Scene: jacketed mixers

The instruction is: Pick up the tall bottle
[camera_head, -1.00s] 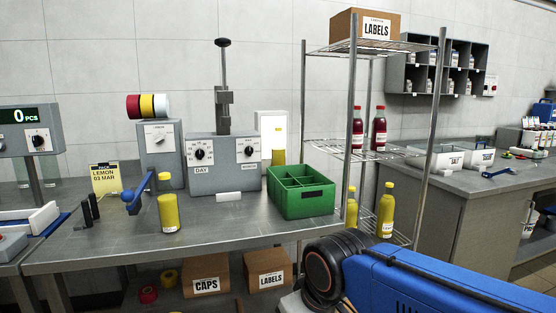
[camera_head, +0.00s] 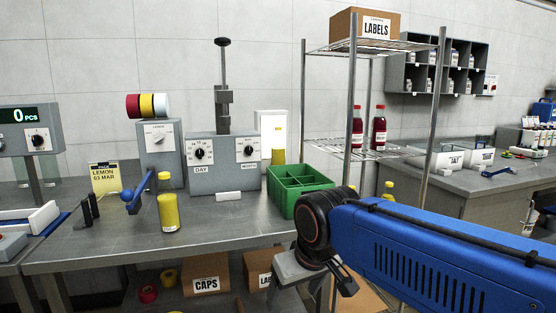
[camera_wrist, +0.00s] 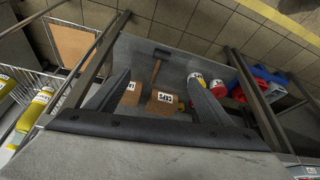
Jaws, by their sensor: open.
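A slim yellow bottle (camera_head: 168,212) with a white label stands upright on the steel table in the head view, left of the green crate. Two red bottles (camera_head: 357,130) stand on the rack's middle shelf. I cannot tell which bottle is meant. My gripper (camera_wrist: 157,76) is open and empty, in front of the table's right end, apart from every bottle.
The green divided crate (camera_head: 284,196) sits at the table's right end, close behind my wrist. The wire rack (camera_head: 432,110) stands to its right. Under the table are boxes (camera_head: 206,280), tape rolls and a hammer (camera_wrist: 158,60). The table front is mostly clear.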

